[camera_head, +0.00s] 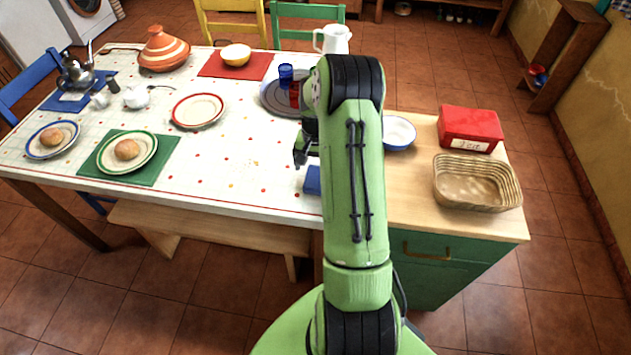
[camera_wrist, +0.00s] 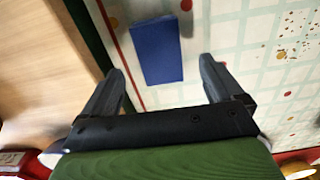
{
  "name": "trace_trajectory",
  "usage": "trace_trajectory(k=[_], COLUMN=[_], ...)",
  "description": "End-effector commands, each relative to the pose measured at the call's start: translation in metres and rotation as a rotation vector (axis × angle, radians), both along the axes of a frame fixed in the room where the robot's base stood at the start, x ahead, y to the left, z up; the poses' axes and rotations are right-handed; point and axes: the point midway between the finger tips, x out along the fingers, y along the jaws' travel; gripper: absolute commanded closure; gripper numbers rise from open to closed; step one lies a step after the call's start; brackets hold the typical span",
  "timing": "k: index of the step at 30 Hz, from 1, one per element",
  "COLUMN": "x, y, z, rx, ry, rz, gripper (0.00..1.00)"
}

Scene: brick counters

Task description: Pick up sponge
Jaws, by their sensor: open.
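The sponge appears as a blue rectangular block (camera_wrist: 156,50) in the wrist view, lying flat on the patterned tablecloth near the table's edge. In the head view the blue block (camera_head: 313,181) shows only in part, because my arm hides its right side. My gripper (camera_wrist: 164,75) is open and empty, with one finger to each side of the block's near end in the picture. The fingertips look apart from the block; their height above the cloth is hard to tell. In the head view my gripper (camera_head: 302,158) hangs over the table's right end, partly hidden by my arm.
A wooden counter (camera_head: 408,210) adjoins the table (camera_head: 240,168) on the right, with a wicker basket (camera_head: 475,184), red box (camera_head: 470,126) and bowl (camera_head: 398,132). A dark round tray (camera_head: 272,99) with cups lies behind my gripper. The cloth left of the block is clear.

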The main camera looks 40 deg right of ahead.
Motion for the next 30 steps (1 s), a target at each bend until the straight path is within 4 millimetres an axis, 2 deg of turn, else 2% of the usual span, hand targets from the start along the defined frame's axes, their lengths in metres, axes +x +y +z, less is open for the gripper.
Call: trace_trajectory(k=[9,15,17,26,30], x=[-0.001,0.0,0.0,0.0,0.0], y=[0.001,0.0,0.0,0.0,0.0], z=[-0.051,-0.051,-0.051,-0.051,-0.051], rx=[0.002,0.0,0.0,0.0,0.0], ry=[0.003,0.0,0.0,0.0,0.0], rz=[0.001,0.001,0.001,0.001,0.001], gripper=[0.06,0.06,0.14,0.6,0.62])
